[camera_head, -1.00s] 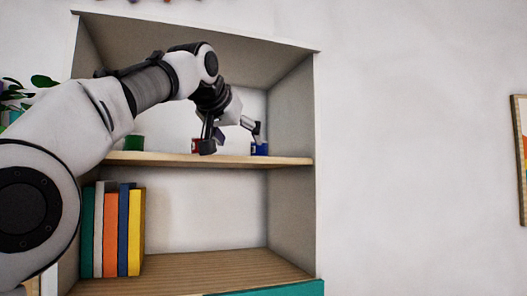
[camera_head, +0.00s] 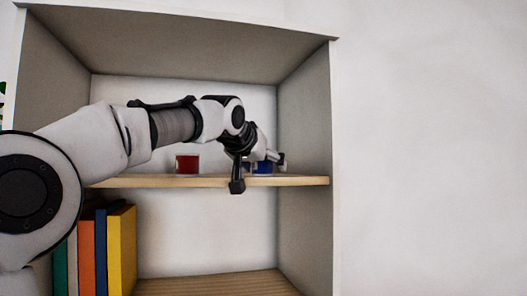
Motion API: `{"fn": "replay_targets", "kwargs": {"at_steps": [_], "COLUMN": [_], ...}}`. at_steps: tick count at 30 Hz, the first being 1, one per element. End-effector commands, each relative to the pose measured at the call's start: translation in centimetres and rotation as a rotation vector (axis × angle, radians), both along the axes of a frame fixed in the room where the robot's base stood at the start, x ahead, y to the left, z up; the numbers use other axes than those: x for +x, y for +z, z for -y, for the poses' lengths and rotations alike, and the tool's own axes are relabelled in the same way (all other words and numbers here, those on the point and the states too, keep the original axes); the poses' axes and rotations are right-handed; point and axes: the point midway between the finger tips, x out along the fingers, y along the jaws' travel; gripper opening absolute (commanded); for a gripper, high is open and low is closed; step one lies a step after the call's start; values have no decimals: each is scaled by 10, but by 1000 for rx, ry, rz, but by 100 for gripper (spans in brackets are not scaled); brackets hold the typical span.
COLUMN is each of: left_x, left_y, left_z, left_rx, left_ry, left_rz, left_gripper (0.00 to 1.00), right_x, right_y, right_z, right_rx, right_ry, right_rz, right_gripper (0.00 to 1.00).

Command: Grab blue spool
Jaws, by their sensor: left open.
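The blue spool (camera_head: 263,169) stands on the wooden shelf board near its right end, partly hidden by my left gripper. My left gripper (camera_head: 259,172) is open, with one finger hanging at the front edge of the board and the other beside the right of the blue spool. The spool appears between the two fingers in this view; I cannot tell how deep the fingers reach or whether they touch it. My right gripper is not in view.
A red spool (camera_head: 187,166) stands to the left on the same board (camera_head: 306,181). Several upright books (camera_head: 120,250) stand on the level below. The cabinet's right wall (camera_head: 304,125) is close beside the blue spool.

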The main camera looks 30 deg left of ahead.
Motion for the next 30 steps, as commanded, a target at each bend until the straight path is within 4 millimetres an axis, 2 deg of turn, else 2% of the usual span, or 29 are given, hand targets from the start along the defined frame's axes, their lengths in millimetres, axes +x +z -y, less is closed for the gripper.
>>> {"fn": "replay_targets", "kwargs": {"at_steps": [6,7,11,12,13,23,26,30], "left_x": [1,1,1,1,1,1,1,2], "left_y": [-1,-1,-2,-2,-2,-1,7,35], "left_z": [0,0,0,0,0,0,0,-1], "left_rx": [1,1,0,0,0,0,0,0], "left_ry": [0,0,0,0,0,0,1,1], "left_rz": [3,3,2,2,1,-2,-1,3], "left_gripper": [81,78,32,18,15,15,15,15], "right_x": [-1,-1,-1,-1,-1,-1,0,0], "right_y": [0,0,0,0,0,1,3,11], "right_z": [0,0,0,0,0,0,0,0], "right_rx": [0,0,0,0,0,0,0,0], "right_ry": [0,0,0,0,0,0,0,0], "right_rz": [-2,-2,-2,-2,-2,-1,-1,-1], "right_gripper": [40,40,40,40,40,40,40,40]}}
